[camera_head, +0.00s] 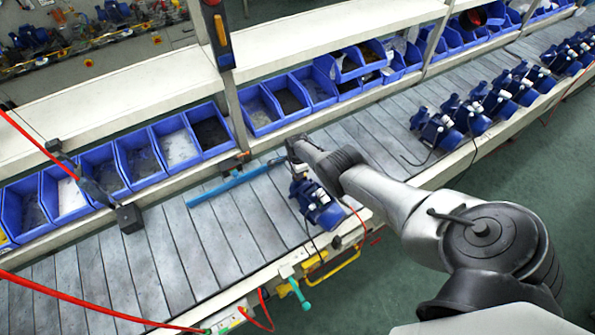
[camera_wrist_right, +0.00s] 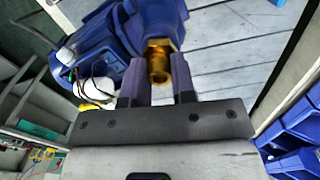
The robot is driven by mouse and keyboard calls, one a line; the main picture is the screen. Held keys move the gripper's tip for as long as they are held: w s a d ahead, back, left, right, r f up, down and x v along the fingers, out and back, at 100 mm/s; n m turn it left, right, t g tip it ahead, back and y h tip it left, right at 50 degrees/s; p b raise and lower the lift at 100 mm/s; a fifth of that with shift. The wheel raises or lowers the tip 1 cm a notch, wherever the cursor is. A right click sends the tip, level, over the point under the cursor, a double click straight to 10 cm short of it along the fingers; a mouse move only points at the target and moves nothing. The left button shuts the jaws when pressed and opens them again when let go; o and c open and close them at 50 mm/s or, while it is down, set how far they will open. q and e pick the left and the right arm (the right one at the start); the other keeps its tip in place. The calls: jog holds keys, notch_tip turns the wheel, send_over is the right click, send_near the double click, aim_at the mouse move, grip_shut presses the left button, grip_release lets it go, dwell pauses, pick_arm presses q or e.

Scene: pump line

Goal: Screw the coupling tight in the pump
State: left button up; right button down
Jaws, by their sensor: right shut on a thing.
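The blue pump (camera_head: 320,210) sits on the slatted conveyor, near its front edge, in the head view. It fills the upper part of the right wrist view (camera_wrist_right: 110,30). The brass coupling (camera_wrist_right: 159,66) lies between the two fingers of my right gripper (camera_wrist_right: 158,78), which is shut on it. The coupling is at the pump's blue port; how deep it sits in the port cannot be told. In the head view my right gripper (camera_head: 298,172) is at the pump's far side, and the coupling is hidden there. My left gripper is not in view.
Blue bins (camera_head: 175,143) line the back of the conveyor (camera_head: 225,225). A blue bar (camera_head: 235,182) lies behind the pump. Several more pumps (camera_head: 480,105) stand farther right. A hanging tool (camera_head: 128,217) is at left. The belt left of the pump is mostly clear.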

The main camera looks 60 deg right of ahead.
jog(key=m, duration=0.3)
dwell(0.4)
jog(key=c, duration=1)
grip_release()
jog(key=shift+n, duration=1.6)
